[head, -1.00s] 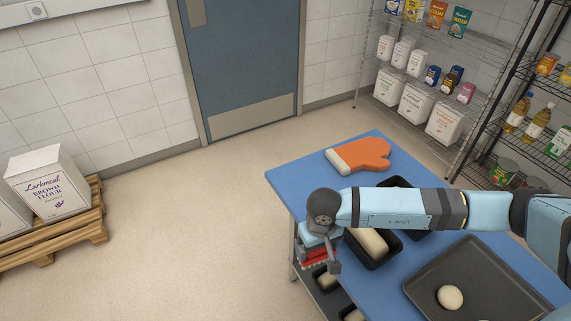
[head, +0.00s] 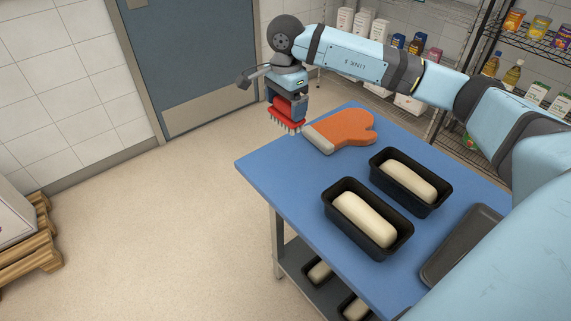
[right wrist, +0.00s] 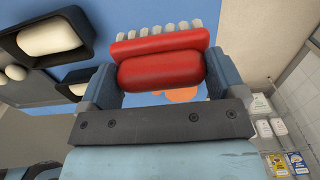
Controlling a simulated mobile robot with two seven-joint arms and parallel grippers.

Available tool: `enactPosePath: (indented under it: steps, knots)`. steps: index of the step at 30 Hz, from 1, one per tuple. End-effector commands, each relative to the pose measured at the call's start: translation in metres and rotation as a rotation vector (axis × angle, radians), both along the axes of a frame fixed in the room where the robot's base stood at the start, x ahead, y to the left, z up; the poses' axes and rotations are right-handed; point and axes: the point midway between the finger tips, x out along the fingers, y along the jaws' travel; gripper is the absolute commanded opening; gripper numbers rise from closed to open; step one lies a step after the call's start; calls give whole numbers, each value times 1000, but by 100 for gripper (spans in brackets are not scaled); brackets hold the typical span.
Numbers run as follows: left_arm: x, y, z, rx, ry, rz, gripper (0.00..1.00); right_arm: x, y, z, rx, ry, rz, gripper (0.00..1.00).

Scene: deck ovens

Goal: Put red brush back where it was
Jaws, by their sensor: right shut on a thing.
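The red brush (head: 287,111) has a red body and pale bristles that point down. In the right wrist view the brush (right wrist: 160,68) sits between the two fingers of the gripper (right wrist: 160,80), bristles at the top of the picture. My left gripper is not in view.
An orange oven mitt (head: 345,129) lies on the table beside the brush. Two black pans (head: 340,221) (head: 416,207) hold pale dough. A dark tray (head: 455,243) lies to their right. Below is a lower shelf (head: 291,262) with more pans. A blue door (head: 190,60) stands behind.

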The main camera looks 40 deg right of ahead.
Motion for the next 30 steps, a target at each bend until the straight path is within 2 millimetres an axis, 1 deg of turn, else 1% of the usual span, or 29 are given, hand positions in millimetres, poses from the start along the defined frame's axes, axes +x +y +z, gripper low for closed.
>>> enactPosePath:
  steps: [1, 3, 9, 12, 15, 20, 23, 27, 30]
  knots:
    - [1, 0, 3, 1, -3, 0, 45, -1, 0, -15, 1, 6, 0, 67]
    - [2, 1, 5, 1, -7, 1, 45, -1, 0, -35, 1, 6, 2, 67]
    - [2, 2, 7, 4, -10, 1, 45, -1, 1, -87, 1, 4, 2, 67]
    - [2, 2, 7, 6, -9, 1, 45, -1, 1, -108, 1, 3, 4, 67]
    - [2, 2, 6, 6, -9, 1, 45, 0, 1, -121, 1, 2, 4, 67]
    - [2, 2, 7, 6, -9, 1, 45, 0, 0, -131, 0, 0, 4, 67]
    - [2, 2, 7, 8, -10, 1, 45, 0, 1, -143, 1, 2, 4, 67]
    - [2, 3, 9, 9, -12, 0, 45, 0, 1, -164, 0, 2, 4, 67]
    - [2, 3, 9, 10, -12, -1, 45, -1, 0, -171, 0, 1, 5, 67]
